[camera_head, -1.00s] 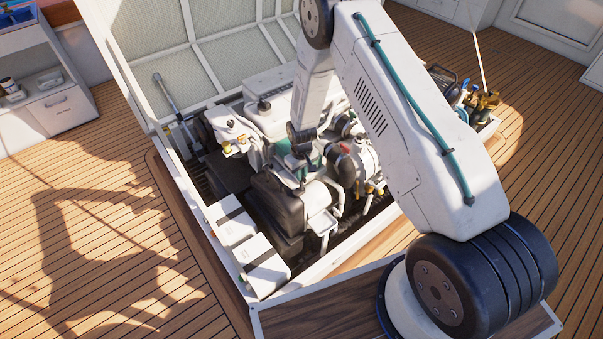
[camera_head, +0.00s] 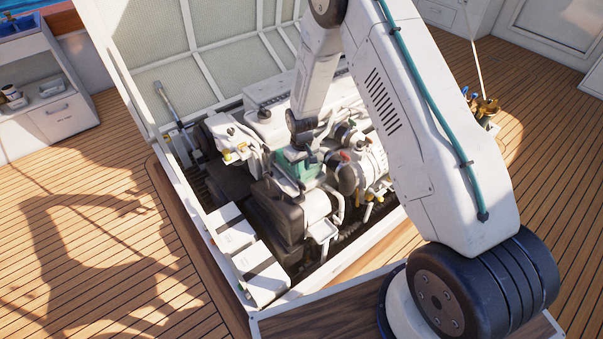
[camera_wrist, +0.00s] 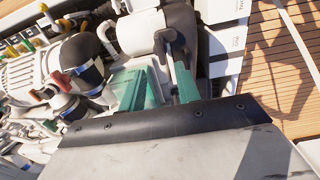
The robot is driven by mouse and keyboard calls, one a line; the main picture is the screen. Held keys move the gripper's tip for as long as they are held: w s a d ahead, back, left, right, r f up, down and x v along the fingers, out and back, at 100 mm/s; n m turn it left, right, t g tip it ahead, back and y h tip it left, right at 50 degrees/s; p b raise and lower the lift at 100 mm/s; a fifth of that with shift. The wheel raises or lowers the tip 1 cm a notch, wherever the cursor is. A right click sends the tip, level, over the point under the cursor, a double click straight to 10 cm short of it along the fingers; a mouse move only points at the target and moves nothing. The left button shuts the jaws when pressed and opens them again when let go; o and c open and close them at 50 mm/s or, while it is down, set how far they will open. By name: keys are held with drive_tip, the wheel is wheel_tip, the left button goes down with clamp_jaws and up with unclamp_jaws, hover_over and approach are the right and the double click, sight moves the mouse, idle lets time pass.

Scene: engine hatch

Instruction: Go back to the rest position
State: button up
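My gripper (camera_head: 298,172) hangs over the middle of the engine (camera_head: 262,125) in the open hatch. In the wrist view its two teal fingers (camera_wrist: 160,78) stand apart, with a gap between them and nothing held that I can see. A black pipe end and a white cylinder (camera_wrist: 142,32) of the engine lie just beyond the fingers. My arm crosses the right half of the head view and hides part of the hatch. I cannot tell whether the fingers touch the engine.
The raised hatch lid (camera_head: 185,80) stands behind the engine. White boxes with dark bands (camera_head: 232,236) lie along the hatch's near left side. A cabinet (camera_head: 62,115) stands at the far left. The wooden deck (camera_head: 90,250) on the left is clear.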

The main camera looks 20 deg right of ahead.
drive_tip(key=shift+r, duration=0.1)
idle(0.4)
drive_tip(key=s+d+r+m, duration=0.1)
drive_tip(key=s+r, duration=1.8)
drive_tip(key=r, duration=0.3)
drive_tip(key=s+d+r+m+t, duration=0.1)
drive_tip(key=s+d+r+m, duration=0.1)
drive_tip(key=s+r, duration=1.7)
drive_tip(key=shift+r, duration=2.05)
